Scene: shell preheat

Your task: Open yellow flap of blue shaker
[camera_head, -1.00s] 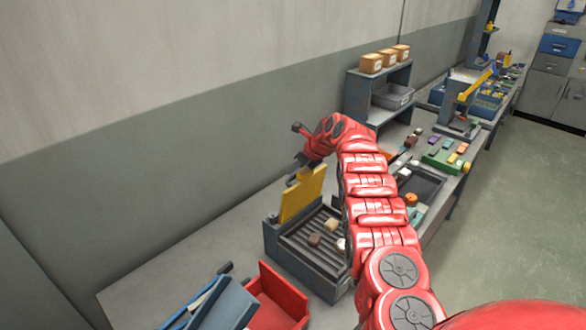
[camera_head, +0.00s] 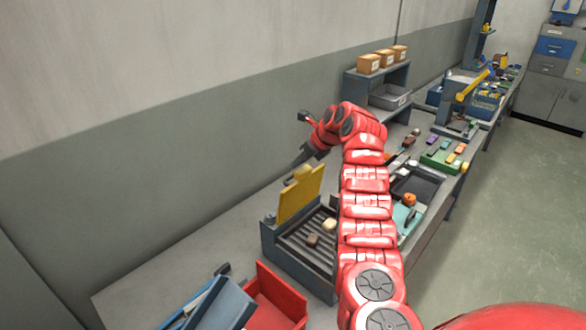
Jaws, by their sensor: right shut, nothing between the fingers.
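The blue shaker (camera_head: 268,246) stands on the bench in the middle of the head view. Its yellow flap (camera_head: 300,194) stands raised at the back edge, leaning slightly, with a tan handle block on top. My left gripper is not in view.
A red bin (camera_head: 276,295) and a blue-grey box (camera_head: 225,306) are in front of the shaker. A shelf with cardboard boxes (camera_head: 369,63) stands farther back. A dark tray (camera_head: 425,184) and a green board (camera_head: 440,158) lie to the right. The wall is close behind.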

